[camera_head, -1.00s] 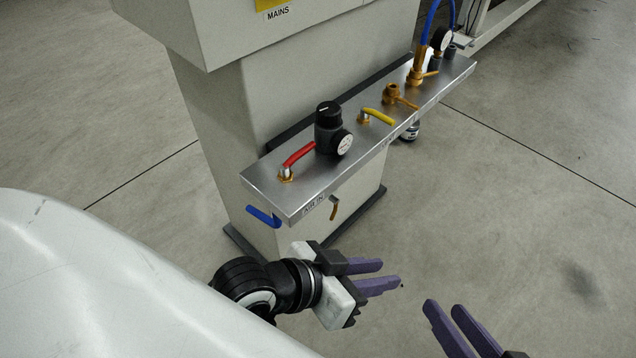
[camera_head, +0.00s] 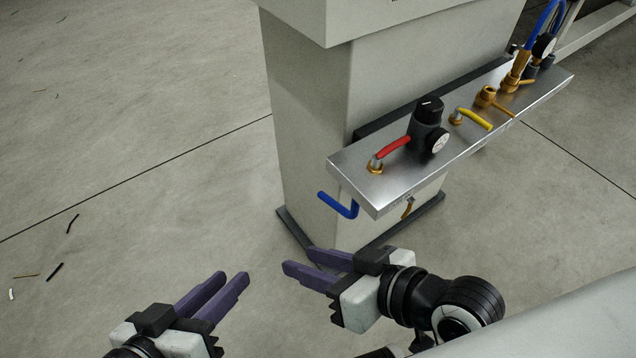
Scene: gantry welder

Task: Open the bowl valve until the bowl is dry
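A metal shelf (camera_head: 385,185) on the grey column carries a black regulator (camera_head: 428,125) with a round gauge (camera_head: 440,142). Beside it are a red lever (camera_head: 393,146) and a yellow lever (camera_head: 474,119). A blue lever (camera_head: 339,206) hangs at the shelf's left end, and a small brass lever (camera_head: 408,209) shows below its front edge. I cannot tell which is the bowl valve; no bowl is clearly visible. My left gripper (camera_head: 232,277) is open and empty, low and left of the shelf. My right gripper (camera_head: 300,261) is open and empty, below the blue lever, touching nothing.
Brass fittings (camera_head: 487,96), a blue hose (camera_head: 541,18) and a second gauge (camera_head: 545,45) stand at the shelf's far right end. The column (camera_head: 310,130) has a dark foot (camera_head: 292,228). Thin scraps (camera_head: 55,272) lie on the otherwise clear floor at left.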

